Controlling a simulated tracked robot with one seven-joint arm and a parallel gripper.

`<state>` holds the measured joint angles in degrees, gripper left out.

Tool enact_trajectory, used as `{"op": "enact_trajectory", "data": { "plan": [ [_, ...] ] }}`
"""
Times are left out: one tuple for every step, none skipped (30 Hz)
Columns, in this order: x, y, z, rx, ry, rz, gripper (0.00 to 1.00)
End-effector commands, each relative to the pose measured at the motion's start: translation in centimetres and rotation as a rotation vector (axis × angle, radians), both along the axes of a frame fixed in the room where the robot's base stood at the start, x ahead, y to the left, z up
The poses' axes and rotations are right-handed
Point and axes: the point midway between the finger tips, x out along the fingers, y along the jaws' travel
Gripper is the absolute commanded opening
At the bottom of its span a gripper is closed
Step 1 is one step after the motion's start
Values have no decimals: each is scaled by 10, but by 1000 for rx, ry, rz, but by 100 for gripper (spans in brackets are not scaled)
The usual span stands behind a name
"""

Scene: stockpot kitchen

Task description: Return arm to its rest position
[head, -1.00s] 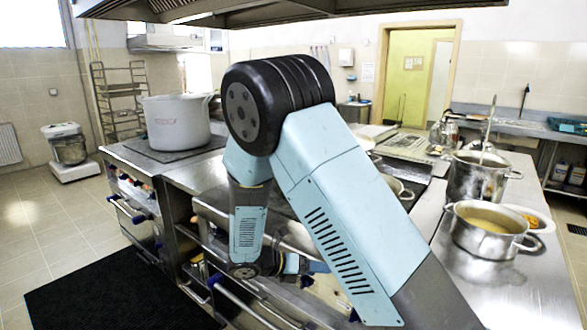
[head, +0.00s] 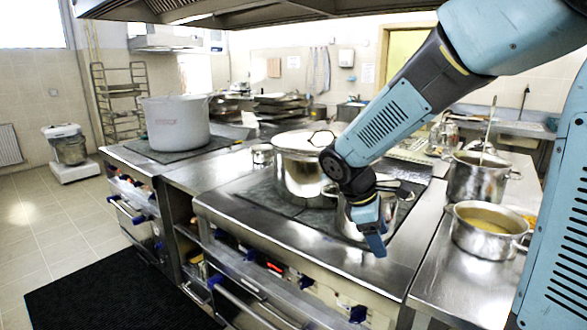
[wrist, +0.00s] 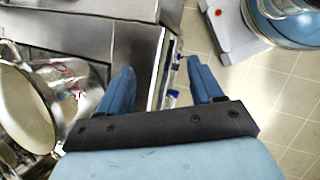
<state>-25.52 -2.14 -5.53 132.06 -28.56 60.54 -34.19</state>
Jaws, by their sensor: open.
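My arm reaches in from the upper right of the head view, bent down over the stove. My gripper (head: 376,243) hangs with its blue fingers pointing down near the stove's front edge, in front of a small steel pot that it partly hides. In the wrist view my gripper (wrist: 162,82) has its two blue fingers spread apart with nothing between them. The stove edge and tiled floor show beyond the fingers.
A lidded steel pot (head: 297,176) stands left of my gripper on the stove (head: 245,205). A soup pot (head: 472,238) and a tall pot (head: 462,183) stand on the right counter. A large stockpot (head: 176,130) is farther left.

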Motion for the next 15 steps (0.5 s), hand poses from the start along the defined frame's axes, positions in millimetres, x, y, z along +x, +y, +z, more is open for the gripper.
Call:
{"op": "enact_trajectory", "data": {
  "plan": [
    [-8,-7,9,35,-37,-58,66],
    [-12,-9,13,56,-58,-91,66],
    [-17,-13,19,84,-85,-137,66],
    [-21,-15,23,104,-106,-170,66],
    [-25,-17,27,125,-126,-204,66],
    [-30,-20,32,151,-152,-248,66],
    [-35,-22,36,172,-172,-282,66],
    [-39,-24,40,191,-192,-314,66],
    [-44,-27,45,218,-219,-359,66],
    [-49,-29,49,239,-240,-392,66],
    [-53,-30,52,259,-258,-425,66],
    [-59,-33,57,286,-284,-469,66],
    [-63,-34,60,306,-305,-502,66],
    [-67,-36,64,326,-324,-535,66],
    [-73,-37,68,353,-350,-578,66]
  ]
}}
